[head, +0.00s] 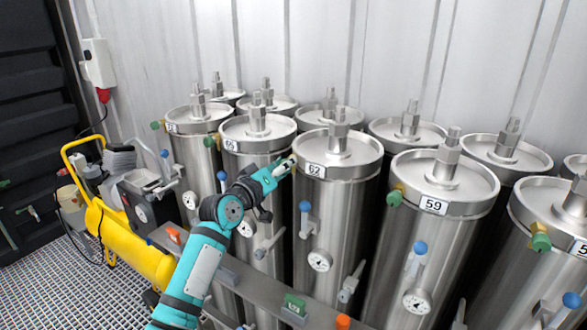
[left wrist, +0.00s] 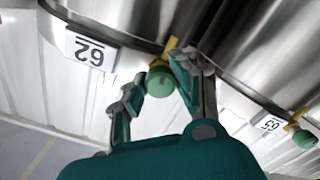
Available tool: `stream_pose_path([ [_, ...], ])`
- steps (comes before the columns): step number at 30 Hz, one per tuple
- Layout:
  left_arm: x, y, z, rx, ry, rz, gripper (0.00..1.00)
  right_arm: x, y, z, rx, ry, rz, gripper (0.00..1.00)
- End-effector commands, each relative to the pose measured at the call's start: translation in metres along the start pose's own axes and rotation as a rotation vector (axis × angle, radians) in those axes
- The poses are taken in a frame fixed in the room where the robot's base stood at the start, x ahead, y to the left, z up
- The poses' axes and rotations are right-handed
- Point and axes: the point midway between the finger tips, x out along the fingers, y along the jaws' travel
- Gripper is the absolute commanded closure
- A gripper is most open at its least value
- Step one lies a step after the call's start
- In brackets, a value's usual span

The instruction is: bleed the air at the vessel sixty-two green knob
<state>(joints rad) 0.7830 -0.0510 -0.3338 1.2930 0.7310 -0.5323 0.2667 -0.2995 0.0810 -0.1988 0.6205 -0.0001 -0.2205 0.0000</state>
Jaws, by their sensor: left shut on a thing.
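Vessel sixty-two (head: 335,215) is an upright steel cylinder in the front row, with a "62" label (head: 312,171) on its lid rim. The label also shows, upside down, in the left wrist view (left wrist: 88,49). My left gripper (head: 288,166) is at the rim just left of that label. In the left wrist view its two fingers (left wrist: 158,92) are on either side of the green knob (left wrist: 160,81), shut on it. The knob sits on a yellow fitting at the rim. In the head view the gripper mostly hides the knob. My right gripper is not in view.
Vessel 59 (head: 430,245) stands to the right, and vessel 65 (head: 258,130) to the left, its green knob (left wrist: 304,139) showing in the left wrist view. Gauges and blue-knobbed valves stick out in front. A rail (head: 260,291) crosses below. A yellow compressor (head: 125,240) stands left.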

Motion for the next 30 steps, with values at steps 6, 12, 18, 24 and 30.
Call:
stream_pose_path([
  [6, 0.0, 0.001, 0.0, -0.153, -0.002, -0.001, 1.0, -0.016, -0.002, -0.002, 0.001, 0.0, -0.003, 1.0],
  [12, 0.0, 0.002, -0.002, -0.256, -0.002, -0.002, 1.0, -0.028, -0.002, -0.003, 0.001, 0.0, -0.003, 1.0],
  [18, 0.0, 0.001, -0.002, -0.456, -0.002, -0.003, 1.0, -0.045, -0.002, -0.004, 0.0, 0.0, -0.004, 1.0],
  [24, 0.0, 0.001, -0.001, -0.537, -0.002, -0.002, 1.0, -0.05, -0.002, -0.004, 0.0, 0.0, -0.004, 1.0],
  [30, 0.0, 0.002, -0.002, -0.737, -0.002, -0.003, 1.0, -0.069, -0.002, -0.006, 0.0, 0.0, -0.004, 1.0],
])
